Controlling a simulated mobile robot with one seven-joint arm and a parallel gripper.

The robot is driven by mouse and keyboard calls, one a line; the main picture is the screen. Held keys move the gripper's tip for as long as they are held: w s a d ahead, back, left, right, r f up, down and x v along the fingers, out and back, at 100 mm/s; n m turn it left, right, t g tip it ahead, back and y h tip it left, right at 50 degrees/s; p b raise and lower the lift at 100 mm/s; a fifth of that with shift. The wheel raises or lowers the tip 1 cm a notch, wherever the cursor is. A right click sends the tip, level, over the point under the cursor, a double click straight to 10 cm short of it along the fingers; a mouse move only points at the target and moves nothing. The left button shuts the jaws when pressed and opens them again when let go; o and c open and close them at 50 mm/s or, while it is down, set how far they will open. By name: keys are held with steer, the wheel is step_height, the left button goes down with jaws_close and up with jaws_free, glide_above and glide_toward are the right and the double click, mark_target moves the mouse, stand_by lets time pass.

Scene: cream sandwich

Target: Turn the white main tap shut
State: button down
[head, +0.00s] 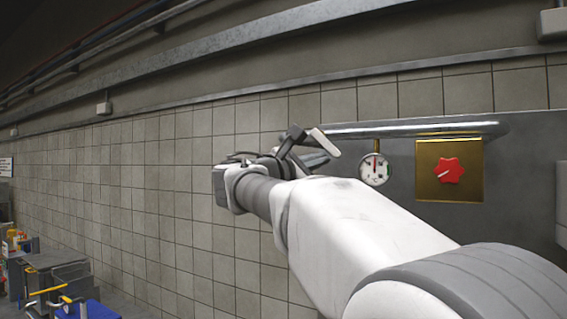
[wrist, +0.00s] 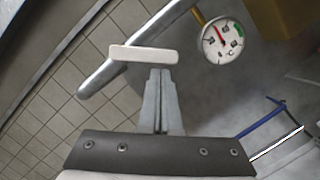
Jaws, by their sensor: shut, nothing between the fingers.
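The white main tap shows as a white bar handle (wrist: 144,54) in the wrist view, in front of a metal pipe and at a slant to it. In the head view the white handle (head: 325,142) shows just below the left end of the pipe, beside my wrist. My gripper (wrist: 163,72) has its two grey fingers together, with nothing between them. Its fingertips appear close below the right part of the handle in the wrist view. I cannot tell whether they touch it. In the head view my arm and wrist hide much of this area.
The metal pipe (head: 440,129) runs along the wall. A round gauge (head: 373,169) and a red knob (head: 449,171) on a brass panel (head: 465,191) are to the right. A blue bar (wrist: 262,118) shows at the wrist view's right. Tiled wall (head: 150,190) lies left.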

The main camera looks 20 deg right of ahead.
mark_target(334, 147)
steer(key=shift+s+d+r+n+t, duration=0.1)
steer(key=shift+s+d+n+t, duration=0.1)
steer(key=shift+n, duration=0.4)
steer(key=shift+s+d+r+n+t, duration=0.1)
steer(key=shift+s+d+n+t, duration=0.1)
steer(key=shift+n, duration=0.4)
steer(key=shift+s+d+r+n+p, duration=0.25)
steer(key=shift+n+p, duration=0.2)
steer(key=shift+n, duration=0.55)
steer(key=n, duration=0.1)
steer(key=r+n+t+p, duration=0.1)
steer(key=n, duration=0.1)
steer(key=s+d+n+t+y, duration=0.1)
steer(key=n, duration=0.1)
steer(key=shift+s+r, duration=0.1)
steer(key=shift+r, duration=0.2)
steer(key=shift+d+r+p, duration=0.15)
steer(key=shift+p, duration=0.15)
steer(key=shift+s+r, duration=0.1)
